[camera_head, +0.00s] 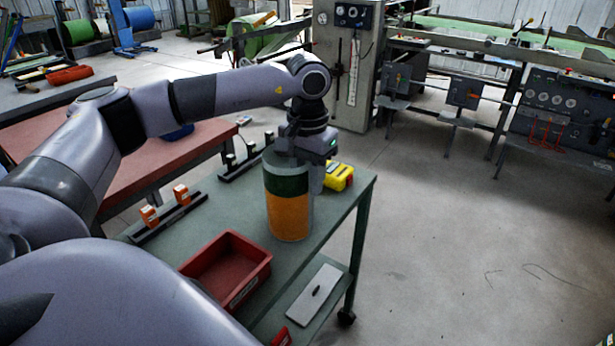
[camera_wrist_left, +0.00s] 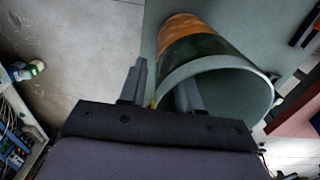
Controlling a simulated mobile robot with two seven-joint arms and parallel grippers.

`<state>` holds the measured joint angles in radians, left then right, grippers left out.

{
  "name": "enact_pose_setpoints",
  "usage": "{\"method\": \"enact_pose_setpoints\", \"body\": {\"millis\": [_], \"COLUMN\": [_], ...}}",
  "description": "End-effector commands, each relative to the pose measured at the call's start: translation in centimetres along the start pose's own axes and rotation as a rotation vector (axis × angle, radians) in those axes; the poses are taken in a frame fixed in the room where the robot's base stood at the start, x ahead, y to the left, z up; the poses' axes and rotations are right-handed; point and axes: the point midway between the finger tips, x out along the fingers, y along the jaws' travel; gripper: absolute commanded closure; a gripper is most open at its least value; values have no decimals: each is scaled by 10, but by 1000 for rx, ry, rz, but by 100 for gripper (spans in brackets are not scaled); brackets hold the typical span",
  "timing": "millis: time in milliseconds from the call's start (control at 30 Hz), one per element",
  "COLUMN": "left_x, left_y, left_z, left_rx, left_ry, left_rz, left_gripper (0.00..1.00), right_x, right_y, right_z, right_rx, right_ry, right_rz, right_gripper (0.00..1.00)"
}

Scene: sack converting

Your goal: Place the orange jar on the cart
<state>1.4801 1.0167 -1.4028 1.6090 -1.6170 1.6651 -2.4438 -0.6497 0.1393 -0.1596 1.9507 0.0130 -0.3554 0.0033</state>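The orange jar (camera_head: 289,214) is an upright open cylinder with an orange lower part, a dark green band and a grey rim. It appears to stand on the green top of the cart (camera_head: 330,197), near its right edge. In the left wrist view the open mouth of the jar (camera_wrist_left: 228,95) faces the camera. My left gripper (camera_head: 309,163) is at the rim. Its fingers (camera_wrist_left: 162,88) straddle the jar wall, one outside and one inside the mouth, with a gap beside the outer finger. Contact at the jar's base is hard to tell. My right gripper is out of view.
On the cart are a red bin (camera_head: 228,268), a yellow device (camera_head: 339,177) just behind the jar, and black rails with orange blocks (camera_head: 168,212). A lower shelf holds a white board (camera_head: 315,294). A red-topped table (camera_head: 85,160) stands left. Open floor lies right.

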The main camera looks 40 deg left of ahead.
Motion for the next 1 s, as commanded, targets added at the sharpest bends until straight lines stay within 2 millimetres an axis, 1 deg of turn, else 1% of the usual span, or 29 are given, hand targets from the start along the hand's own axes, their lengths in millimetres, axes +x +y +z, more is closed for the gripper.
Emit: {"method": "enact_pose_setpoints", "body": {"millis": [167, 400, 500, 600, 733, 1000], "left_x": [-26, -80, -98, -110, -120, -121], "left_y": [0, 1, 1, 1, 0, 0], "left_z": [-1, -1, -1, -1, 0, 0], "left_rx": [0, 1, 2, 1, 2, 2], "left_ry": [5, 5, 4, 2, 1, 0], "left_rz": [1, 2, 1, 1, 1, 0], "left_gripper": [67, 67, 67, 67, 67, 67], "right_x": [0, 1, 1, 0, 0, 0], "right_y": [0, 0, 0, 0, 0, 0], "right_z": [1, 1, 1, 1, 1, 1], "right_rx": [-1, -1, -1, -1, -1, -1], "right_ry": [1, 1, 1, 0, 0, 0], "right_rz": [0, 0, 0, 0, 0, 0], "right_gripper": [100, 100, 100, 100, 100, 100]}}
